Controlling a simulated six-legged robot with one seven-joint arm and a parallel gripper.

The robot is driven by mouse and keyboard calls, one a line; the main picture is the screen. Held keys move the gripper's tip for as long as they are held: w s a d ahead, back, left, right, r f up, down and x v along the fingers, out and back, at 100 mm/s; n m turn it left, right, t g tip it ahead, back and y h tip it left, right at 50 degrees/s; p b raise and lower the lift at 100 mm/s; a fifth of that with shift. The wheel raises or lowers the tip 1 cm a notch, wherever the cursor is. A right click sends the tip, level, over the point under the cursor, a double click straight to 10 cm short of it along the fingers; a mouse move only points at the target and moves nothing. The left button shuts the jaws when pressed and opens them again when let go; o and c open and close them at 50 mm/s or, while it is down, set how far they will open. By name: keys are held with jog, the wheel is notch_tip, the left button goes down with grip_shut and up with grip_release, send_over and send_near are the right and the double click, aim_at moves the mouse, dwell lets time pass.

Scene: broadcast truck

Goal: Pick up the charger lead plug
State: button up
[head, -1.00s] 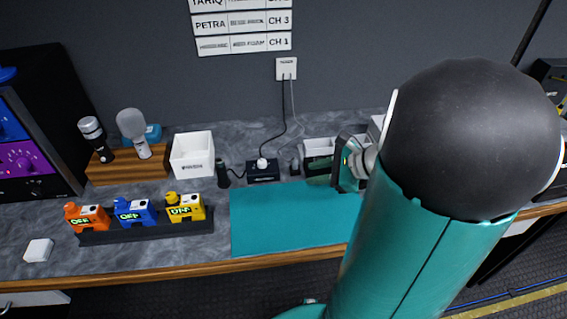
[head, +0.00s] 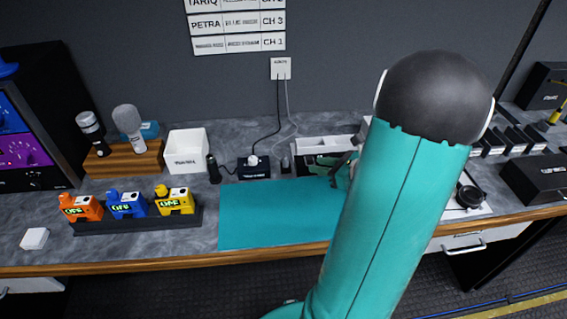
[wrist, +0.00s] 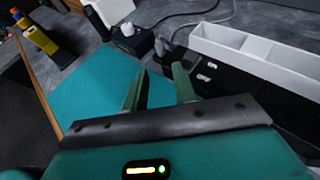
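A small dark plug-like piece (head: 285,163) at the end of a grey cord stands on the counter behind the teal mat; I take it for the charger lead plug. In the wrist view it shows as a dark shape (wrist: 168,52) just beyond my fingers. A white plug (head: 252,160) sits on a black box to its left, also in the wrist view (wrist: 127,30). My gripper (wrist: 160,80) is open and empty, its two green fingers apart, over the mat's back right. In the head view my gripper (head: 342,172) is partly hidden by my arm.
The teal mat (head: 265,220) is clear. A white divided tray (wrist: 245,48) on a black unit stands right of the plug. A black cylinder (head: 213,168) and white box (head: 187,150) stand to the left. A wall socket (head: 281,68) feeds the cords.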

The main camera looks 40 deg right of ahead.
aim_at(291, 169)
jog(key=x, duration=1.1)
jog(key=shift+w+a+f, duration=0.1)
jog(key=shift+f, duration=0.05)
jog(key=shift+c, duration=0.5)
grip_shut()
